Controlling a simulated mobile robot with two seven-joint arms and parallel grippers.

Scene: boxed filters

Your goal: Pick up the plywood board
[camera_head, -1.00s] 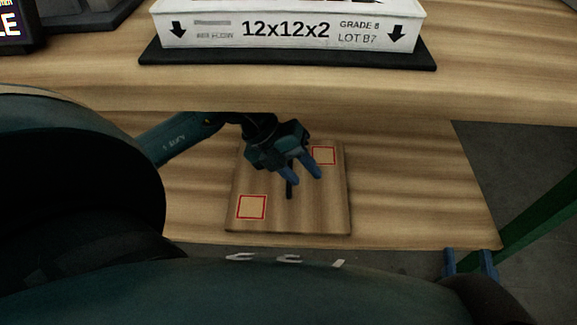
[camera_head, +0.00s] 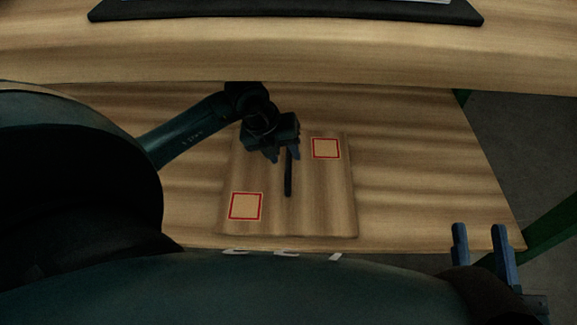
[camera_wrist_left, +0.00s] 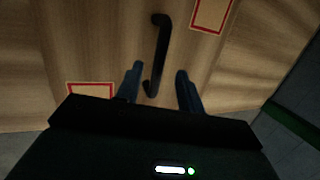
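The plywood board (camera_head: 322,205) lies flat on the lower wooden shelf, with two red-outlined squares and a black bar handle (camera_head: 289,175) in its middle. In the left wrist view the handle (camera_wrist_left: 162,50) runs up from between the finger tips. My left gripper (camera_head: 284,160) is over the board at the handle's far end. Its blue fingers are open, one on each side of the handle's line, and hold nothing. Whether they are down at the handle's height is unclear. My right gripper (camera_head: 482,232) is at the lower right, fingers apart and empty, away from the board.
The upper wooden table (camera_head: 300,55) overhangs the back of the lower shelf (camera_head: 430,180), with a black mat (camera_head: 400,14) at its far edge. A green frame bar (camera_head: 550,232) stands at the right. Bare shelf lies right of the board.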

